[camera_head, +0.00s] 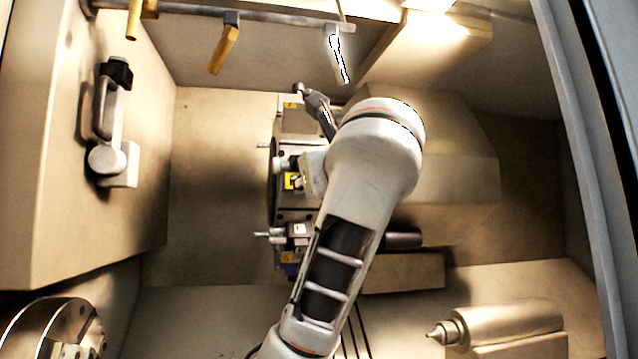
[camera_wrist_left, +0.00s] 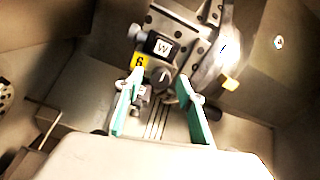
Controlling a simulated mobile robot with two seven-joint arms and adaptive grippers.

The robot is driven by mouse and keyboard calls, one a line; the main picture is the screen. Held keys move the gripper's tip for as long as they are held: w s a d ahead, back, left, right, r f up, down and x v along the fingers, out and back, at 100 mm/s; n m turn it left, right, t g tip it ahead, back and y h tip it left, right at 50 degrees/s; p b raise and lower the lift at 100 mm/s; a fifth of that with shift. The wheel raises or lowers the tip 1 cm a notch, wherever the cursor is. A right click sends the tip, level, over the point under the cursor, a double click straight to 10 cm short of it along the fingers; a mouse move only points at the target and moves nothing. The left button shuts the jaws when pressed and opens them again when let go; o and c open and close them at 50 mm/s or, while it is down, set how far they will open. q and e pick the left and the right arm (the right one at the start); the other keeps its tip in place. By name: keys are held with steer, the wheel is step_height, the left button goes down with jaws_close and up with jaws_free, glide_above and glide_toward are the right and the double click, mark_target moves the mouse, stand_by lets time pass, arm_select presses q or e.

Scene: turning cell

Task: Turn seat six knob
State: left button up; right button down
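In the left wrist view, a turret (camera_wrist_left: 195,35) fills the upper middle. One of its seats carries a yellow label reading 6 (camera_wrist_left: 138,63) and a white plate marked W (camera_wrist_left: 162,46). A small round dark knob (camera_wrist_left: 163,77) sits just below the plate. My left gripper (camera_wrist_left: 160,80) is open, its two teal fingers on either side of the knob in the picture; I see no clear contact. In the head view, an arm of mine (camera_head: 345,235) reaches up to the turret (camera_head: 292,210) and covers much of it. The gripper is not clearly visible there. My right gripper is not in view.
A chuck (camera_head: 60,335) is at the lower left and a tailstock with a pointed centre (camera_head: 500,325) at the lower right. A rail with yellow handles (camera_head: 224,48) crosses the top. Space left of the turret is clear.

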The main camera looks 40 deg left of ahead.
arm_select(q)
jaws_close()
